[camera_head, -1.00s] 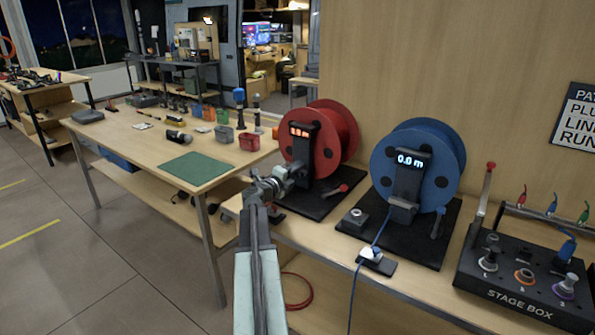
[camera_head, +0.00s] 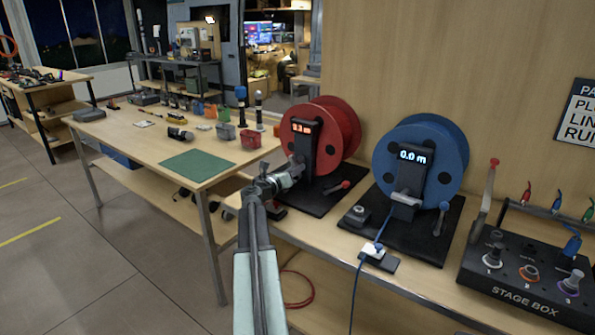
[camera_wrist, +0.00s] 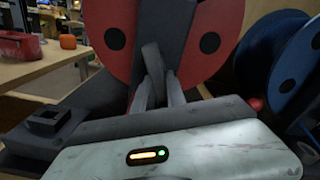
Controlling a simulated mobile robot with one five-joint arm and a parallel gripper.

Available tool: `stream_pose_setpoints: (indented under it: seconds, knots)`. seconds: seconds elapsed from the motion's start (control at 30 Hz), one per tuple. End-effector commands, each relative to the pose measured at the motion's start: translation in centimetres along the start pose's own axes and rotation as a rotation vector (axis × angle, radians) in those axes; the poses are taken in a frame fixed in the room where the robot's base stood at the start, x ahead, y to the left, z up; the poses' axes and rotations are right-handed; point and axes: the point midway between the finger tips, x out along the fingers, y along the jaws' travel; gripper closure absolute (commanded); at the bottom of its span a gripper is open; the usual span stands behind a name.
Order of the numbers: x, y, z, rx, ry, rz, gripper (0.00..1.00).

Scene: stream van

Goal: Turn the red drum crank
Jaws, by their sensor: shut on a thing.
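The red drum (camera_head: 346,132) stands upright on a black base plate (camera_head: 318,202), with a dark post and a lit orange display (camera_head: 301,127) in front. My gripper (camera_head: 293,168) is low at the front of this post. In the wrist view, my two fingers (camera_wrist: 158,94) are closed around a dark grey upright bar (camera_wrist: 152,62) in front of the red drum (camera_wrist: 206,75). The bar appears to be the drum's crank, but my gripper hides its shape in the head view. A red-knobbed lever (camera_head: 338,188) lies on the base, right of my gripper.
The blue drum (camera_head: 425,150), its display reading 0.0 m, stands close on the right. A stage box (camera_head: 520,280) is farther right. A wooden table (camera_head: 135,150) with a green mat (camera_head: 197,165) and small items is on the left. A wooden wall closes the back.

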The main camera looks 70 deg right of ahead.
Motion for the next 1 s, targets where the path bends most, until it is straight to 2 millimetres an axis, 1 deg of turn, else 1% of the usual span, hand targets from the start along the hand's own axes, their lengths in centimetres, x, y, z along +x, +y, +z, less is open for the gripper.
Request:
stream_pose_setpoints:
  seconds: [0.47,1.0]
  knots:
    - [0.0,1.1,0.3,0.448,-0.001,0.001,1.00]
    - [0.1,2.0,1.1,0.961,-0.001,0.002,1.00]
